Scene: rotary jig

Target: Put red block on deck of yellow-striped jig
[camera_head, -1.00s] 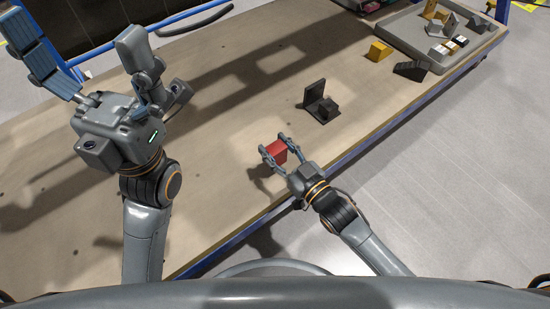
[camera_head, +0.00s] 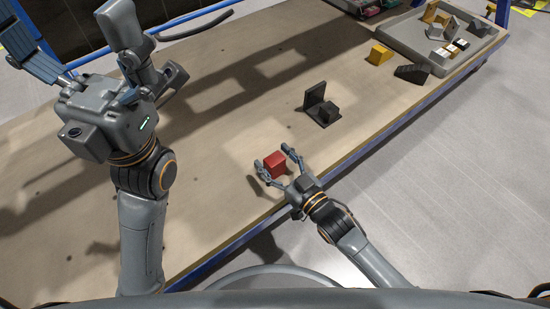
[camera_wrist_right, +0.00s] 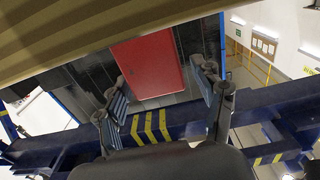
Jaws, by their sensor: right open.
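A red block (camera_head: 274,164) sits over the near part of the wooden table (camera_head: 215,160). My right gripper (camera_head: 271,155) is open, with one finger on each side of the block. In the right wrist view the red block (camera_wrist_right: 150,66) shows between the two spread fingers (camera_wrist_right: 165,95), with a gap at the right finger. My left gripper (camera_head: 68,28) is open and empty at the upper left, above the table. Yellow stripes (camera_wrist_right: 150,127) on a dark surface show below the block in the wrist view; I cannot tell whether this is the jig. No yellow-striped jig is recognisable in the head view.
A dark angled bracket (camera_head: 321,105) stands beyond the block. Farther right are a yellow block (camera_head: 380,54), a dark wedge (camera_head: 411,74) and a grey tray (camera_head: 455,68) with several small parts. The table's blue front edge (camera_head: 240,241) runs close to my right arm.

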